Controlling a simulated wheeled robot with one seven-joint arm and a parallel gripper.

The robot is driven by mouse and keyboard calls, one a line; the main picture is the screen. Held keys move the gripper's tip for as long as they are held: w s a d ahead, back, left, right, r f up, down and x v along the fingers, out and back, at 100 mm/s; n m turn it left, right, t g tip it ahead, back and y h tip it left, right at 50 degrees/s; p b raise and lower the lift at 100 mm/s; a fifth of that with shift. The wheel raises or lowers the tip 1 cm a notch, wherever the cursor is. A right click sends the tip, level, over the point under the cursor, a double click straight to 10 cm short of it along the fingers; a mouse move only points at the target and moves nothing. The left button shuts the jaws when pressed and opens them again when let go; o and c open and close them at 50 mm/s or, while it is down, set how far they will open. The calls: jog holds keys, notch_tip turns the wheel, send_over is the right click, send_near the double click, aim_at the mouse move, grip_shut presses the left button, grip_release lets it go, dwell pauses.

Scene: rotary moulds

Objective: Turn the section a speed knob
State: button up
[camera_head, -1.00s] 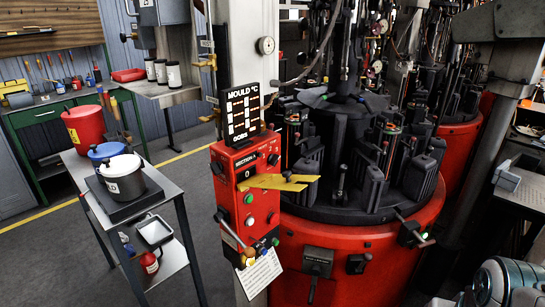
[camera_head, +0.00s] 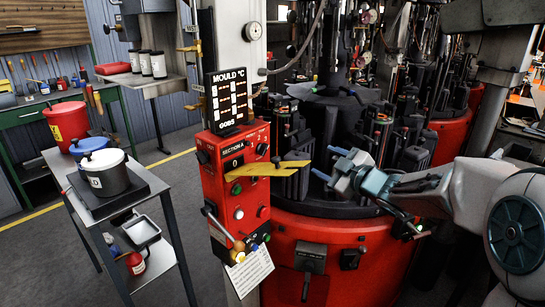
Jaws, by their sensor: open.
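The red control box (camera_head: 216,192) stands left of centre and carries a "SECTION A" label. A black knob (camera_head: 262,149) sits at its upper right beside small scale marks. Another dark knob (camera_head: 203,157) sits at its upper left; I cannot read which one is the speed knob. A yellow pointed plate (camera_head: 268,169) sticks out to the right across the box front, below the right knob. My gripper (camera_head: 330,164) reaches in from the right, its blue-tipped fingers apart and empty. It points left toward the box, with a gap between them.
The red rotary base with black moulds (camera_head: 330,245) fills the middle, behind and below my gripper. A mould temperature display (camera_head: 229,98) stands on top. A steel cart (camera_head: 161,187) with pots stands left.

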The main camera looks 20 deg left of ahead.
aim_at(266, 150)
jog(key=w+a+n+g+y, duration=0.1)
jog(key=a, duration=0.4)
jog(key=w+a+n+g+y+p, duration=0.1)
jog(key=a, duration=0.5)
jog(key=w+a+f+n+g+y, duration=0.1)
jog(key=a+n+g, duration=0.1)
jog(key=a, duration=0.4)
jog(key=shift+w+a+y, duration=0.15)
jog(key=shift+y, duration=0.25)
jog(key=shift+f, duration=0.1)
jog(key=c, duration=1)
